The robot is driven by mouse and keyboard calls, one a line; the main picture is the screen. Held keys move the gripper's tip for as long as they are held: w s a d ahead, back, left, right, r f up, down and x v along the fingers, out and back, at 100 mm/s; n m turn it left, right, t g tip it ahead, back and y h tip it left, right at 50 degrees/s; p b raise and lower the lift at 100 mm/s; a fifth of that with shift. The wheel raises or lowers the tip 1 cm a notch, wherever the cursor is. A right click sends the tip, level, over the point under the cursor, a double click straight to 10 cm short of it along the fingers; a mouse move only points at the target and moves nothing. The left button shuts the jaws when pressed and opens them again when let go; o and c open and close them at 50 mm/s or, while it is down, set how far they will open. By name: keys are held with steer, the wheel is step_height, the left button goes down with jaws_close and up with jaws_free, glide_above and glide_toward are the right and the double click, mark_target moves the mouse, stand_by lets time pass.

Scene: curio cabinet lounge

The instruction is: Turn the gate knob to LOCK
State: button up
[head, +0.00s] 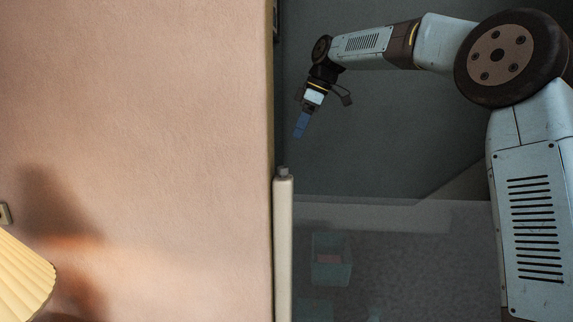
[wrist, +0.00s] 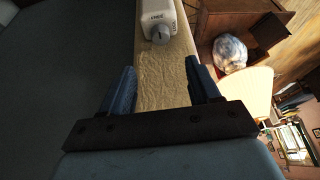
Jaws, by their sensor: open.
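The gate knob (wrist: 160,35) is a small grey round knob on a white housing (wrist: 157,15), seen at the top of the wrist view. The housing reads FREE above the knob and what looks like LOCK at its right. I cannot make out for sure which way the knob points. In the head view the knob (head: 283,171) caps a pale upright post (head: 283,240). My gripper (head: 300,126) hangs above and slightly right of it, blue fingers pointing down. In the wrist view my gripper (wrist: 163,86) is open and empty, its fingers apart from the knob.
A pinkish wall (head: 140,120) stands just left of the post. A see-through panel is right of the post, with a teal bin (head: 331,270) behind it. A yellow lampshade (head: 22,275) is at lower left. The wrist view shows a crumpled clear bag (wrist: 229,52) near wooden furniture.

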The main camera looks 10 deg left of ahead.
mark_target(283, 167)
steer(key=x, duration=1.2)
steer(key=shift+d, duration=0.1)
steer(key=shift+c, duration=0.2)
steer(key=c, duration=0.9)
steer(key=shift+d, duration=0.2)
steer(key=shift+c, duration=0.3)
steer(key=shift+a+r, duration=0.1)
steer(key=shift+s+m, duration=0.1)
steer(key=shift+m, duration=0.2)
steer(key=shift+a+m+t, duration=0.1)
steer(key=shift+m+t, duration=0.4)
steer(key=shift+m, duration=0.3)
steer(key=shift+s+m+t, duration=0.1)
steer(key=shift+m+t, duration=0.5)
steer(key=shift+m, duration=1.2)
steer(key=shift+r+h, duration=0.1)
steer(key=shift+h, duration=0.2)
